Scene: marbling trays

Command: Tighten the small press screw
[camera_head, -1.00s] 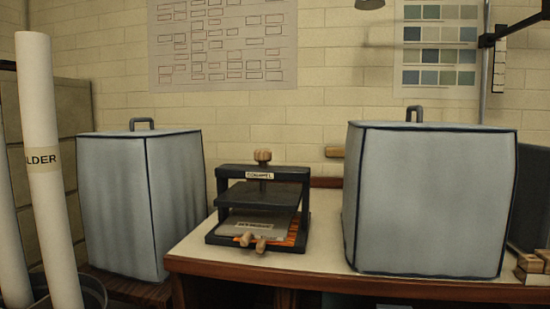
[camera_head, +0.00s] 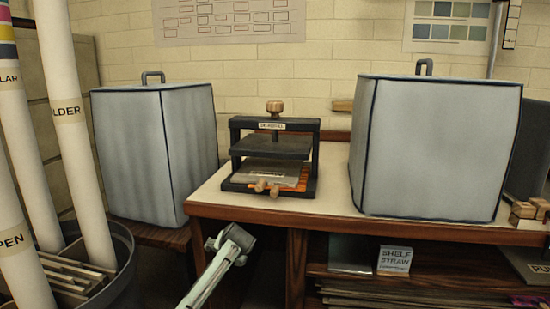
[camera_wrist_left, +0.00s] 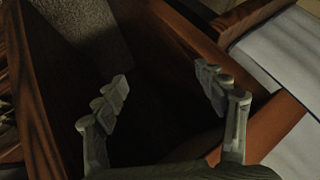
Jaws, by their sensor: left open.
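The small press (camera_head: 317,150) stands on the bench top, a black frame with a labelled crossbar and a dark plate. Its press screw (camera_head: 275,110) has a wooden knob and rises upright above the crossbar. Below the plate lie a grey slab (camera_head: 265,172), an orange sheet and two wooden pegs. My left gripper (camera_head: 232,240) is below and in front of the bench's left end, well below the press and apart from it. In the left wrist view my left gripper (camera_wrist_left: 168,92) is open, with nothing between its fingers. My right gripper is not in view.
Covered grey boxes flank the press, one on the left (camera_head: 150,150) and one on the right (camera_head: 430,150). The bench edge (camera_head: 350,228) lies between my gripper and the press. A bin of rolled tubes (camera_head: 125,265) is at left. Bare bench top surrounds the press front.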

